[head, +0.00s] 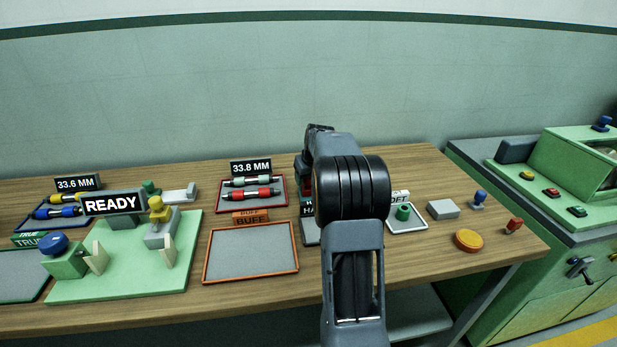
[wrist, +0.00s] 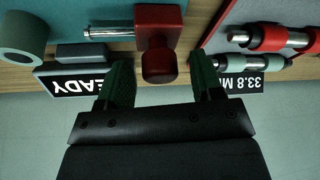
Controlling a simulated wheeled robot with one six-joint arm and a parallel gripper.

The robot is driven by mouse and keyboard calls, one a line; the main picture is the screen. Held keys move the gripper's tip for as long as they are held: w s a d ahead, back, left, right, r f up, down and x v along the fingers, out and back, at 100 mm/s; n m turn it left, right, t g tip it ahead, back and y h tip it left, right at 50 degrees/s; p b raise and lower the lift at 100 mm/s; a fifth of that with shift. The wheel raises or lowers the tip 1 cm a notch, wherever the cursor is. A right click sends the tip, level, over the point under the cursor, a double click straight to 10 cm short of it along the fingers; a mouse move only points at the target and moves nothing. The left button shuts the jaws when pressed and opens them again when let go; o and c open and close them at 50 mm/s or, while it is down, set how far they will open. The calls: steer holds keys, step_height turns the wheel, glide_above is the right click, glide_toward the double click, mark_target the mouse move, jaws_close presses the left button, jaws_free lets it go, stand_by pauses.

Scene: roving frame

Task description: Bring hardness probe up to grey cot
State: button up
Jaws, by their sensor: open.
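A red tool (wrist: 157,45) with a rounded end and a shiny metal rod lies between my fingers in the wrist view. It looks like the hardness probe, but I cannot be sure. My gripper (wrist: 160,85) is open, its green fingers apart on either side of the tool. I cannot tell whether they touch it. A light grey block (head: 180,194) behind the green plate may be the grey cot. A grey block also shows in the wrist view (wrist: 80,54), beside a teal ring.
The green plate (head: 120,284) carries knobbed fixtures and the READY sign (head: 112,202). The 33.8 MM tray (head: 275,201) holds two plugs. The orange-rimmed BUFF tray (head: 250,256) is empty. A grey block (head: 443,209) and an orange disc (head: 468,240) sit to the right of my arm.

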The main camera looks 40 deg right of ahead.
steer(key=shift+c, duration=0.2)
jaws_close()
stand_by(0.4)
